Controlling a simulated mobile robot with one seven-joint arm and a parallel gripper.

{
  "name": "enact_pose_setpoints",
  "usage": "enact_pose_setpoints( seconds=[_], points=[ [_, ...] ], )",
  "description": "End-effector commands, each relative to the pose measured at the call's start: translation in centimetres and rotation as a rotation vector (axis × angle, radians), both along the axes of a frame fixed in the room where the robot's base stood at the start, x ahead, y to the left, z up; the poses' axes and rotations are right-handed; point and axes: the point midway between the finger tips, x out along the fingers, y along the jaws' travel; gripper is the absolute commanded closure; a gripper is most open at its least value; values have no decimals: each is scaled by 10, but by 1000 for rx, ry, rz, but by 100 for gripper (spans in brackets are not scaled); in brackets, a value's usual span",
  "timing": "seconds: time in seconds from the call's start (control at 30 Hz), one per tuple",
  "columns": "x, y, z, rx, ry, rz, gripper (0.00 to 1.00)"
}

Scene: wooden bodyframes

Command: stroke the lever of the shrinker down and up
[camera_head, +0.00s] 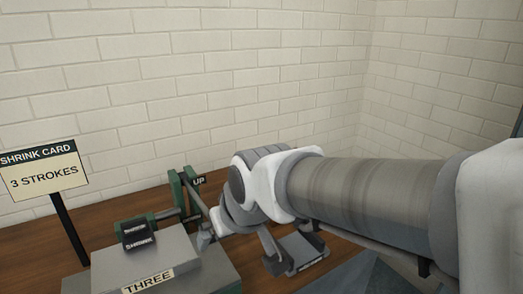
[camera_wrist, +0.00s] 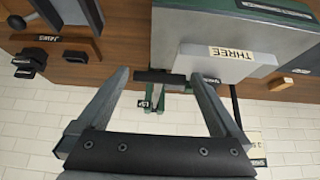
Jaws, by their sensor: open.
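The shrinker, a green frame with a black block lettered SHRINK (camera_head: 138,233), stands on the table in the head view. Its dark lever (camera_head: 194,198) stands up beside an UP label (camera_head: 199,181). In the wrist view, which is turned over, a dark bar (camera_wrist: 157,76) that looks like the lever's handle lies across the gap between my fingertips. My gripper (camera_wrist: 160,73) is open, with one finger on each side of the bar. I cannot tell whether either finger touches it. My arm partly hides the gripper in the head view.
A grey block labelled THREE (camera_head: 148,281) stands close in front of the shrinker, left of my gripper. A SHRINK CARD sign (camera_head: 43,175) reads 3 STROKES. Another station labelled JAWS (camera_wrist: 48,38) shows in the wrist view. A brick wall (camera_head: 200,80) rises behind.

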Motion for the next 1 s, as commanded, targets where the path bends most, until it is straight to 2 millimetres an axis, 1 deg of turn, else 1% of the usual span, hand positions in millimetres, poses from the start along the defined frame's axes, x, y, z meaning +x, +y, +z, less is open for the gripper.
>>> enact_pose_setpoints(
  seconds=[0.03, 0.17, 0.4, 0.6, 0.7, 0.8, 1.0],
  points=[
    [-3, -2, 10, 2, -3, 0, 0],
    [-16, -10, 33, 2, -6, 0, 0],
    [-44, -27, 82, 2, -5, 1, 0],
    [-65, -40, 115, 0, 0, 0, 0],
    [-72, -44, 126, -1, 2, 0, 0],
    [-76, -47, 132, -2, 4, 1, 0],
    [-78, -48, 135, -2, 4, 1, 0]
  ],
)
